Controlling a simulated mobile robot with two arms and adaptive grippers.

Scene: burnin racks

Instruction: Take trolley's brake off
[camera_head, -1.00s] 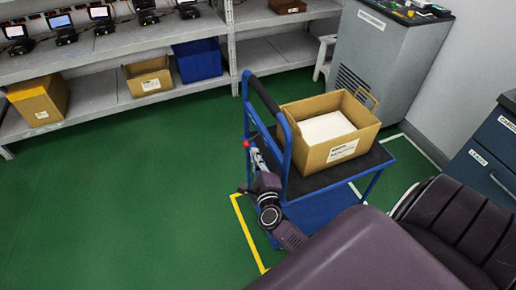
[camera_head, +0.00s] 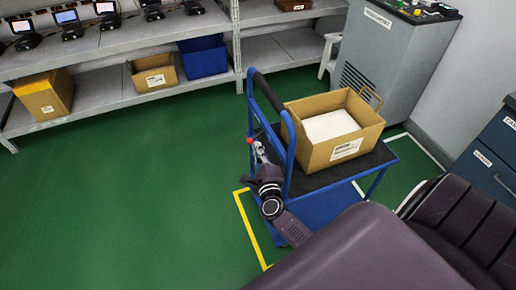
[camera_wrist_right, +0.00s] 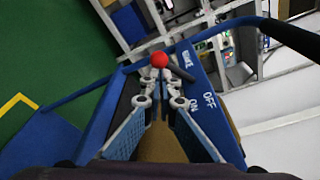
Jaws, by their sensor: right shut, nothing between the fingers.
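The blue trolley (camera_head: 292,150) stands on the green floor with its push handle toward my arm. The brake's red knob (camera_head: 250,141) is at the side of the handle frame; it also shows in the wrist view (camera_wrist_right: 159,60). A blue plate (camera_wrist_right: 205,80) beside it reads BRAKE, ON and OFF. My right gripper (camera_wrist_right: 159,78) is shut and empty, its fingertips close to the knob; I cannot tell whether they touch it. In the head view the gripper (camera_head: 260,156) is small beside the handle frame. My left gripper is out of view.
An open cardboard box (camera_head: 335,153) with white contents rides on the trolley's top deck. Yellow floor tape (camera_head: 250,228) runs beside the trolley. Shelves (camera_head: 110,55) stand behind, a grey cabinet (camera_head: 385,60) at the back right. The floor to the left is clear.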

